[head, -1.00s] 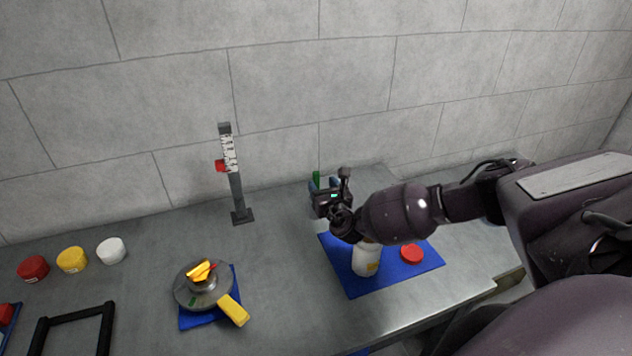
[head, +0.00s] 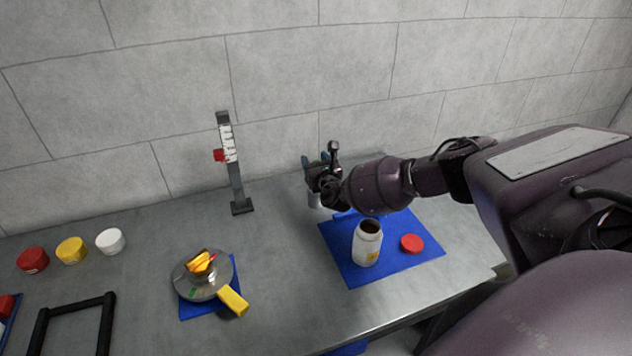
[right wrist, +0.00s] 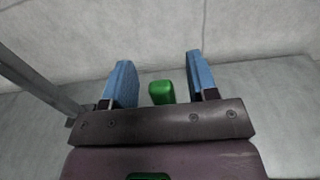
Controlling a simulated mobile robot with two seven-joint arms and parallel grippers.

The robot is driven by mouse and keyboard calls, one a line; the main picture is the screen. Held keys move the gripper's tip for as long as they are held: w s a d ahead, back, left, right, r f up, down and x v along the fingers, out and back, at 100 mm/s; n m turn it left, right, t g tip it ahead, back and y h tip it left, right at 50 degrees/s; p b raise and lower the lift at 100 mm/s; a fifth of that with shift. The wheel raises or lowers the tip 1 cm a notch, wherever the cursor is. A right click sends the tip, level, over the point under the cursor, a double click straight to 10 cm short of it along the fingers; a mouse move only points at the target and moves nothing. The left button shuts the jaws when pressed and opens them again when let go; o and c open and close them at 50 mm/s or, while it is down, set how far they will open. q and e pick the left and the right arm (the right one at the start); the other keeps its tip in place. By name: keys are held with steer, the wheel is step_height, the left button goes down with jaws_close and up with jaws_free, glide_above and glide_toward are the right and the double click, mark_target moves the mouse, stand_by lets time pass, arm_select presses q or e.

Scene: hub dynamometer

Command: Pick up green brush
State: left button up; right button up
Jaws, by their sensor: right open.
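In the right wrist view, the green brush (right wrist: 162,92) shows as a green end between the two blue fingers. My right gripper (right wrist: 160,74) is open around this end, with a gap on each side. The lower part of the brush is hidden behind the gripper body. In the head view my right gripper (head: 318,164) is near the back wall, behind the blue mat. The brush cannot be made out there. A grey cylinder (head: 314,200) shows just below the gripper. My left gripper is not in view.
An open white jar (head: 367,246) and a red lid (head: 411,244) are on the blue mat (head: 345,268) below my right arm. A gauge post (head: 237,185) stands left of the gripper. A metal disc (head: 190,281) with yellow parts lies front left.

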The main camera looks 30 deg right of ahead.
steer(key=shift+w+d, duration=0.15)
steer(key=shift+w, duration=0.4)
jaws_close()
steer(key=shift+r, duration=0.15)
